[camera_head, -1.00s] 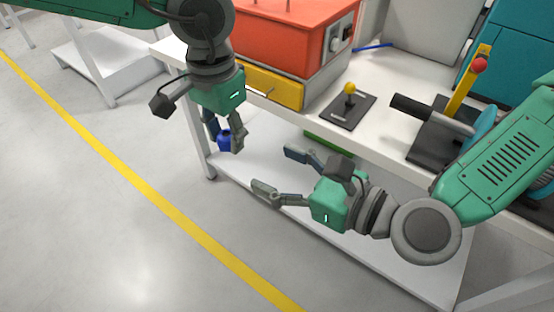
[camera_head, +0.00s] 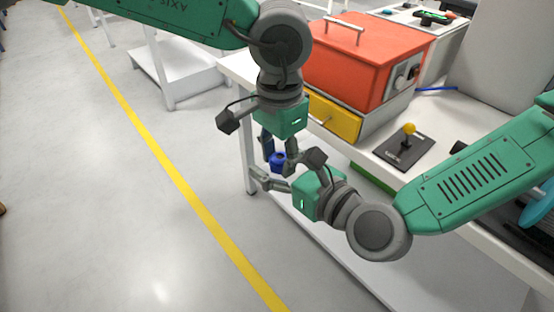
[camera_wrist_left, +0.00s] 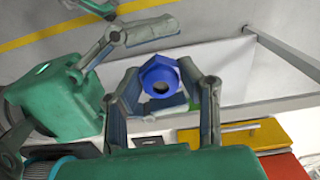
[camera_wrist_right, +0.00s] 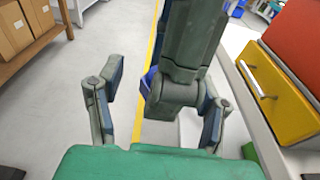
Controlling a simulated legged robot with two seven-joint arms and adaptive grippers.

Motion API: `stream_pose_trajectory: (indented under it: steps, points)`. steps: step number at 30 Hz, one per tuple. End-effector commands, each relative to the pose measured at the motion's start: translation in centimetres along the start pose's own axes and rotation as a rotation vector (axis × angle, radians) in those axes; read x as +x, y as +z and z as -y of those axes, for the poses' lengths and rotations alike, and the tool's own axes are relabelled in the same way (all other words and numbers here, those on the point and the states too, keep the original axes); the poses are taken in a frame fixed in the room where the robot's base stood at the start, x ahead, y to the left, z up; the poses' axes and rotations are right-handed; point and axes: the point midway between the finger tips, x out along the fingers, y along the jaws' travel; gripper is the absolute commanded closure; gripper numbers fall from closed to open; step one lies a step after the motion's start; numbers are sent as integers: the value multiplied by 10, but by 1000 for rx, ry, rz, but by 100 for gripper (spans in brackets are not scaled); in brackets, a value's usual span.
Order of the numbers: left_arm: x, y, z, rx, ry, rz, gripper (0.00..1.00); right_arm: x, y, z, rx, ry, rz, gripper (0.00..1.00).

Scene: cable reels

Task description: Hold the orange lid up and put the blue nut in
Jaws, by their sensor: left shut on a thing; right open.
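The blue nut (camera_head: 278,161) is in my left gripper (camera_head: 279,153), which points down in front of the bench. In the left wrist view the nut (camera_wrist_left: 158,75) sits between both fingers, its hole visible. My right gripper (camera_head: 268,178) is open and close beside the left one. In the right wrist view a left-gripper finger and part of the nut (camera_wrist_right: 150,80) lie between or just beyond the open right fingers (camera_wrist_right: 160,95); contact cannot be told. The orange lid (camera_head: 370,45), with a metal handle on top, appears down on its box; the box's inside is hidden.
A yellow drawer (camera_head: 332,118) with a handle sits under the orange box. Open floor with a yellow line (camera_head: 180,185) lies left.

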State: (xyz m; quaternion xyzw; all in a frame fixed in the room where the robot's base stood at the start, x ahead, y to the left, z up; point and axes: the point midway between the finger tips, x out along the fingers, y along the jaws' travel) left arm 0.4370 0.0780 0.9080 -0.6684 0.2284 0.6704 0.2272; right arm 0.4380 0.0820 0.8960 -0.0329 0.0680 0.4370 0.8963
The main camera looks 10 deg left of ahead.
Motion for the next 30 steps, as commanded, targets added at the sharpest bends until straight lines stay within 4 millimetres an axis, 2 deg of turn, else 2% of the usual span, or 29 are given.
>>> stream_pose_trajectory:
  steps: [7,8,12,16,18,19,30]
  points:
    - [0,0,0,0,0,0,79,1,0,0,0,1,0,40]
    - [0,0,0,0,0,0,79,1,0,0,0,1,0,47]
    - [0,0,0,0,0,-1,79,1,0,-1,0,1,0,96]
    - [0,-1,0,0,0,-2,79,0,0,-2,0,4,0,97]
    - [0,-1,0,0,0,-3,50,0,0,-2,0,5,0,97]
    - [0,-1,0,0,0,-3,44,0,0,-2,0,5,0,97]
    - [-4,-1,0,0,0,-2,44,0,0,-1,0,2,0,97]
